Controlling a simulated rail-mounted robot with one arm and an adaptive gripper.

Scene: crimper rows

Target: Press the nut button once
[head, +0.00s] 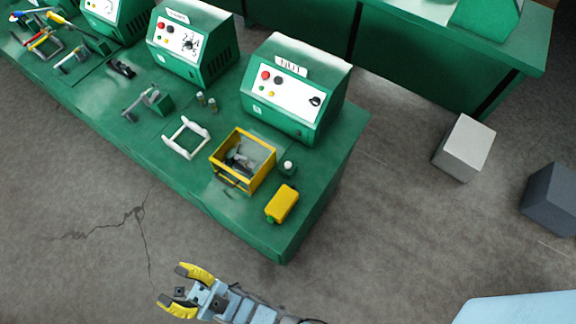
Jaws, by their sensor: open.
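My gripper (172,285) is open and empty, with yellow finger pads. It hangs over the grey floor in front of the green bench (230,205), apart from everything on it. A green machine (285,90) stands at the right end of the bench. Its white panel has red, yellow and green round buttons and a dark knob, under a label (291,66) too blurred to read surely. In front of it a small green box (287,172) carries a white round button (288,165). I cannot tell for sure which of these is the nut button.
A yellow-rimmed bin (262,180) with dark parts, a yellow block (282,204) and a white frame (187,138) lie near the small box. Similar machines (190,42) and tools stand further left. Grey (463,148) and dark (552,198) blocks sit on the floor right.

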